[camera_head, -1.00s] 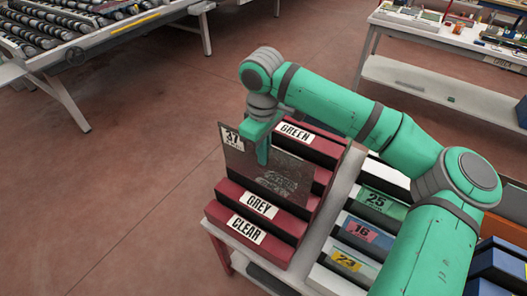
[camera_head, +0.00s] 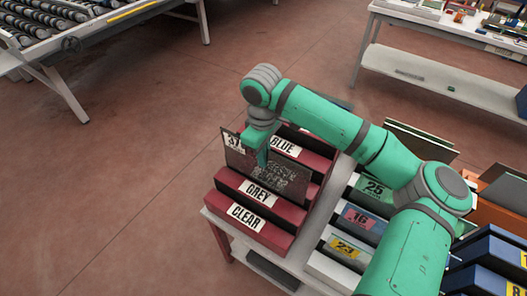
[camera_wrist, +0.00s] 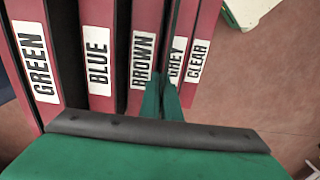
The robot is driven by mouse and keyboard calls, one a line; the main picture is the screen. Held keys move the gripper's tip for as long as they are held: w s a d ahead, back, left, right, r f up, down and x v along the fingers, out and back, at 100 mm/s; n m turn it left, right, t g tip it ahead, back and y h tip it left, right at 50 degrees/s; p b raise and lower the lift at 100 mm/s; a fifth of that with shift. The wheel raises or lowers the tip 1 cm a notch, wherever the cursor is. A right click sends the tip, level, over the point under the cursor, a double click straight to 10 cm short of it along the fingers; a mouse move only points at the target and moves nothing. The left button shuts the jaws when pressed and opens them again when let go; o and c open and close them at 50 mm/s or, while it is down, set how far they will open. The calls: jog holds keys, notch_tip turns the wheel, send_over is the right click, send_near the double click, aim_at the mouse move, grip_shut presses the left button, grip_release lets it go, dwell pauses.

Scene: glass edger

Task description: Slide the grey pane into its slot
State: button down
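The grey pane (camera_head: 282,180) is a dark, see-through sheet with a white 37 tag at its top left corner. It stands upright in the head view, and its lower edge is hidden behind the red GREY divider (camera_head: 231,180) of the rack. My gripper (camera_head: 262,156) is shut on the pane's top edge. In the wrist view, my fingertips (camera_wrist: 162,92) sit close together over the gap between the BROWN divider (camera_wrist: 143,60) and the GREY divider. The pane shows there only as a thin dark edge. How deep it sits in the slot is hidden.
The red rack's CLEAR divider (camera_head: 243,216) is nearest the front, and the BLUE divider (camera_head: 285,147) is behind the pane. Numbered bins (camera_head: 355,220) stand close on the right, under my arm. Open floor (camera_head: 120,190) lies to the left.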

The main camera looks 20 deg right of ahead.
aim_at(264, 172)
jog(key=shift+f, duration=2.9)
jog(key=shift+w+f, duration=0.1)
jog(key=shift+f, duration=0.05)
jog(key=shift+f, duration=0.1)
jog(key=shift+f, duration=0.15)
jog(key=c, duration=1.9)
grip_release()
jog(key=r, duration=1)
jog(key=shift+s+r, duration=0.2)
jog(key=shift+r, duration=0.2)
jog(key=shift+a, duration=0.15)
